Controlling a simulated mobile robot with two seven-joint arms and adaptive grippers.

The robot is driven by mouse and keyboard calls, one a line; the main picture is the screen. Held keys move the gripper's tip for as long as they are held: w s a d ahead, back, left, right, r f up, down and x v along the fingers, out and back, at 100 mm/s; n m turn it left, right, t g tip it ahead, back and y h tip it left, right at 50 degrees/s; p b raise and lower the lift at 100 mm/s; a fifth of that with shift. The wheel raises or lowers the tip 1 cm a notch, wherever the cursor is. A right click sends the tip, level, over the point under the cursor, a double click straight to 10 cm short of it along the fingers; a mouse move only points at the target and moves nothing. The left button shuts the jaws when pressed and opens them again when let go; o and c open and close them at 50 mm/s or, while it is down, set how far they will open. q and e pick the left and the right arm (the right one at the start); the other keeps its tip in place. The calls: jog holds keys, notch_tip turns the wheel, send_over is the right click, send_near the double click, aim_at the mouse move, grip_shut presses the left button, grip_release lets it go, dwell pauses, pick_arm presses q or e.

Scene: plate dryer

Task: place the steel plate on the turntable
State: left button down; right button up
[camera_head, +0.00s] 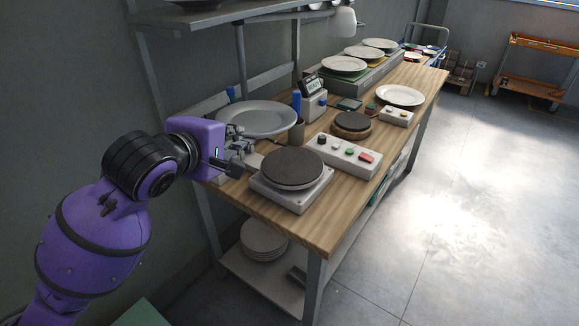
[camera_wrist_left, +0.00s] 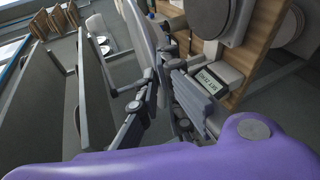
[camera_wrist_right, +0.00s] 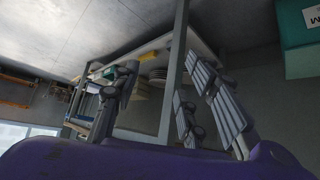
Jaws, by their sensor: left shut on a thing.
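The steel plate (camera_head: 257,118) is a wide grey dish over the left back part of the bench. My left gripper (camera_head: 238,150) is shut on its near rim; the plate (camera_wrist_left: 141,38) shows nearly edge-on between the fingers in the left wrist view. A dark round disc on a square white base (camera_head: 293,170) is just right of the gripper. A smaller dark disc on a round wooden base (camera_head: 352,124) is farther back. I cannot tell for certain which is the turntable. My right gripper (camera_wrist_right: 163,72) is open and empty in the right wrist view, below bench height.
A button box (camera_head: 349,156) stands right of the front disc. A display device (camera_head: 312,98) and a cup with a blue handle (camera_head: 297,128) stand close to the steel plate. White plates (camera_head: 400,95) are farther back. A shelf post (camera_head: 241,62) rises behind.

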pick_arm(q)
jog(key=s+d+f+m+g+h+b, duration=0.1)
jog(key=s+d+f+m+h+b, duration=0.15)
jog(key=f, duration=0.35)
jog(key=w+d+f+h+b, duration=0.1)
jog(key=w+d+f, duration=0.2)
jog(key=w+f, duration=0.9)
jog(key=shift+w+d+f+m+b, duration=0.2)
jog(key=shift+w+f+m+b, duration=0.2)
jog(key=shift+w, duration=0.75)
jog(key=c, duration=2.2)
grip_release()
jog(key=shift+f, duration=0.15)
jog(key=shift+o, duration=1.4)
jog(key=shift+s, duration=0.1)
